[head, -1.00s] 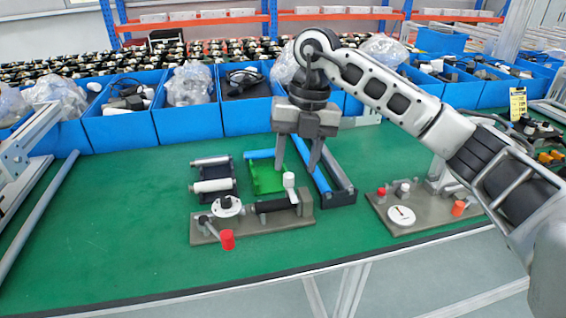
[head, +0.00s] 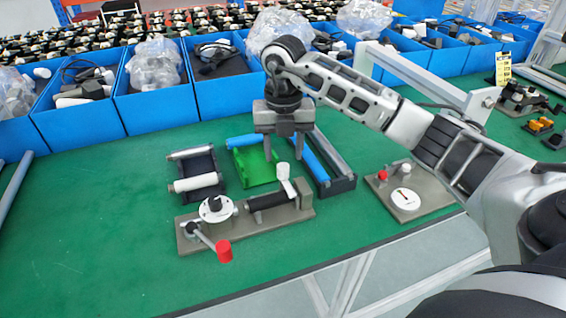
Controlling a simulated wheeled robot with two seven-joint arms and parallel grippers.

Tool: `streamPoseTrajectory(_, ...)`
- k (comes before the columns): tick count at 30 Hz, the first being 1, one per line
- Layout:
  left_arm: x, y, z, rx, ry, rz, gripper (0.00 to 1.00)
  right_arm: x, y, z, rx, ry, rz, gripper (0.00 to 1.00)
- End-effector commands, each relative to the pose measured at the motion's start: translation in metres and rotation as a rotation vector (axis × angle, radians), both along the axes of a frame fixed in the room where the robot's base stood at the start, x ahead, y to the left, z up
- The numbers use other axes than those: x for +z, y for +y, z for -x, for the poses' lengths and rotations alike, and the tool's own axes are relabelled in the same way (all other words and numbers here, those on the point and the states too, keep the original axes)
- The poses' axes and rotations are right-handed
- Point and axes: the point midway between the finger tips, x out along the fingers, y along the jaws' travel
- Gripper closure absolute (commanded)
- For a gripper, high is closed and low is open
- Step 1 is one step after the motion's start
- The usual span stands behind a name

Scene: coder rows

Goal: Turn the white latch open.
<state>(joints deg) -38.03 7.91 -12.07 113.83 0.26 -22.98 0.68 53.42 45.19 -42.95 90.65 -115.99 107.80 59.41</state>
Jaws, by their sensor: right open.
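The white latch (head: 286,178) stands at the right end of a grey fixture plate (head: 190,246) on the green table. It has a rounded top and leans slightly, beside a black roller (head: 270,200) on the same plate. My right gripper (head: 284,152) is open and empty, pointing down above and behind the latch, apart from it in the picture. Its fingers hang in front of the green tray (head: 252,172). My left gripper is not in view.
The plate also bears a white disc (head: 217,210) and a red-ended lever (head: 223,250). A black tray with white rollers (head: 195,184) and a blue-railed frame (head: 335,184) stand behind. A second fixture plate (head: 430,205) is at right. Blue bins (head: 158,112) line the back.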

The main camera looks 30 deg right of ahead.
Motion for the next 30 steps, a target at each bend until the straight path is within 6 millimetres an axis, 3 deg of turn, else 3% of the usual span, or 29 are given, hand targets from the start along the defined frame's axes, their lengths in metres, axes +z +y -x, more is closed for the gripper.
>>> streamPoseTrajectory(3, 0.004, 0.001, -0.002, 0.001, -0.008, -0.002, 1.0, -0.021, 0.0, 0.001, 0.001, 0.004, -0.001, 0.54)
streamPoseTrajectory(9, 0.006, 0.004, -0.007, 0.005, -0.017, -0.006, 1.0, -0.042, 0.001, 0.0, 0.001, 0.0, -0.001, 0.54)
streamPoseTrajectory(20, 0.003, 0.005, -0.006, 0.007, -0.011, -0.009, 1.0, -0.047, 0.001, 0.0, 0.002, 0.0, -0.001, 0.54)
streamPoseTrajectory(24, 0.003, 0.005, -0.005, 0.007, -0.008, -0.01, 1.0, -0.046, 0.001, 0.0, 0.001, 0.0, -0.001, 0.93)
streamPoseTrajectory(25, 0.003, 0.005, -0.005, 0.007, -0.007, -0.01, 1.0, -0.046, 0.001, 0.0, 0.001, 0.0, -0.001, 0.98)
streamPoseTrajectory(30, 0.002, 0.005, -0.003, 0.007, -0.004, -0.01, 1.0, -0.046, 0.0, 0.0, 0.004, 0.0, -0.001, 0.98)
